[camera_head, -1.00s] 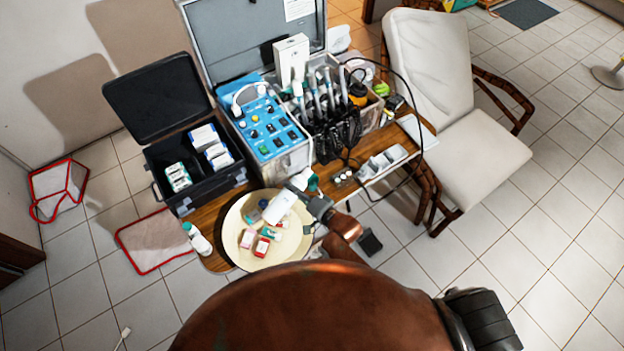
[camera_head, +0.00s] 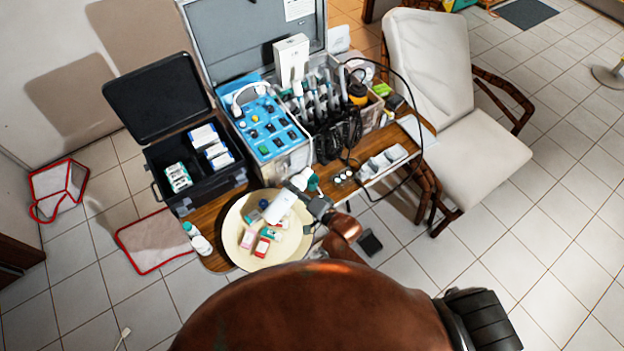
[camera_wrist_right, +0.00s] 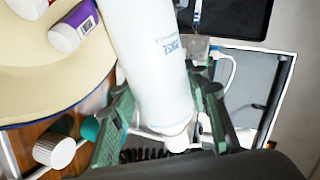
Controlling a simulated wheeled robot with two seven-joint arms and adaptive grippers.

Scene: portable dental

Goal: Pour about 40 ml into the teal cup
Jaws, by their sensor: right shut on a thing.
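My right gripper (camera_head: 314,206) is shut on a white bottle (camera_head: 281,206) with blue lettering. The bottle is held tilted over the cream round tray (camera_head: 232,255). In the right wrist view the bottle (camera_wrist_right: 155,50) lies between the two green fingers (camera_wrist_right: 163,95), with its far end cut off by the frame. A small teal thing (camera_head: 313,183), which may be the teal cup, stands beyond the gripper beside a white object. It also shows in the right wrist view (camera_wrist_right: 90,128), partly hidden by a finger. I cannot see inside it. My left gripper is not in view.
Several small boxes and bottles (camera_head: 262,246) lie on the tray. A white bottle with a teal cap (camera_head: 198,240) stands at the table's left edge. A black case (camera_head: 195,165) and a blue control panel (camera_head: 262,125) stand behind. Cables hang at the right.

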